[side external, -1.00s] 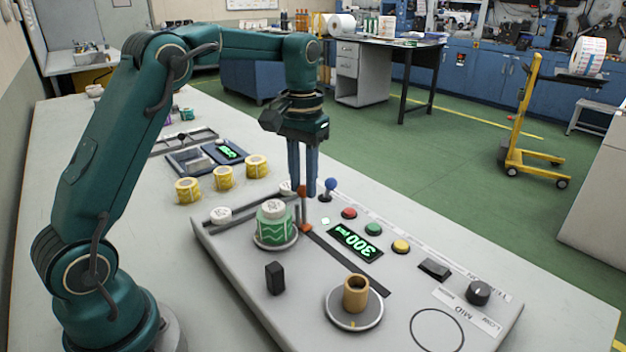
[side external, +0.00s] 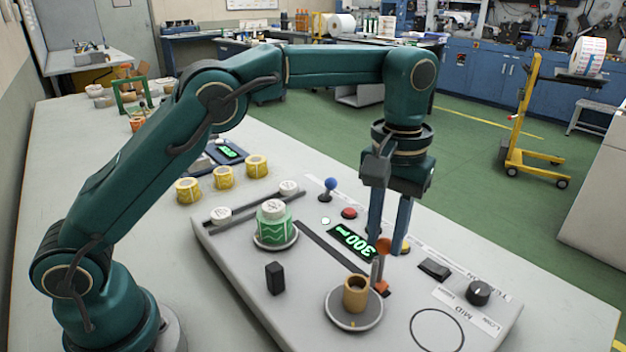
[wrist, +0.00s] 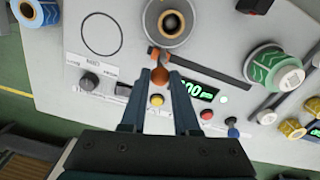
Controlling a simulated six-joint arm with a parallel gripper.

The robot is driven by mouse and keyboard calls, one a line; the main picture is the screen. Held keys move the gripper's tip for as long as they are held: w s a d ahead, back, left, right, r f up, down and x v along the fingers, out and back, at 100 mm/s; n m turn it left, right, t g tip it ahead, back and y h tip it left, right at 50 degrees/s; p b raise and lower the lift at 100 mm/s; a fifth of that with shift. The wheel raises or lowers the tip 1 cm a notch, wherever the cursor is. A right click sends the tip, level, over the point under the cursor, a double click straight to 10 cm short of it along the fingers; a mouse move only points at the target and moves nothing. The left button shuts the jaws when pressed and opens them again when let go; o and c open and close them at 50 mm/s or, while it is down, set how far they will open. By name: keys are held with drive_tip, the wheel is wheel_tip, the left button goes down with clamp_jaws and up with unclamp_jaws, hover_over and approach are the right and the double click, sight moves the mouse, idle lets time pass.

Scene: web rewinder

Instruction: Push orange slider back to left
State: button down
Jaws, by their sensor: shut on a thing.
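The orange slider (side external: 381,262) has a round orange knob on a thin stem and an orange foot. It stands at the right end of the dark slot (side external: 322,241) in the side external view, beside the brown core on its round spindle plate. My gripper (side external: 389,240) is shut on the slider's knob, with one finger on each side. In the wrist view the orange-brown knob (wrist: 158,74) sits between my fingertips. The slot (wrist: 208,73) runs off to the right there and looks clear.
The brown core (side external: 356,292) stands close to the slider. A green-wrapped roll (side external: 274,222) stands beside the slot's other end. A lit display (side external: 352,241), a blue-knobbed lever (side external: 329,186), a red button (side external: 349,213) and a black block (side external: 275,278) are on the panel.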

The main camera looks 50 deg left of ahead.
drive_tip(key=shift+d+r, duration=0.1)
drive_tip(key=shift+d, duration=0.25)
drive_tip(key=c, duration=0.6)
unclamp_jaws()
drive_tip(key=shift+d, duration=0.1)
drive_tip(key=shift+c, duration=0.2)
drive_tip(key=shift+a, duration=0.2)
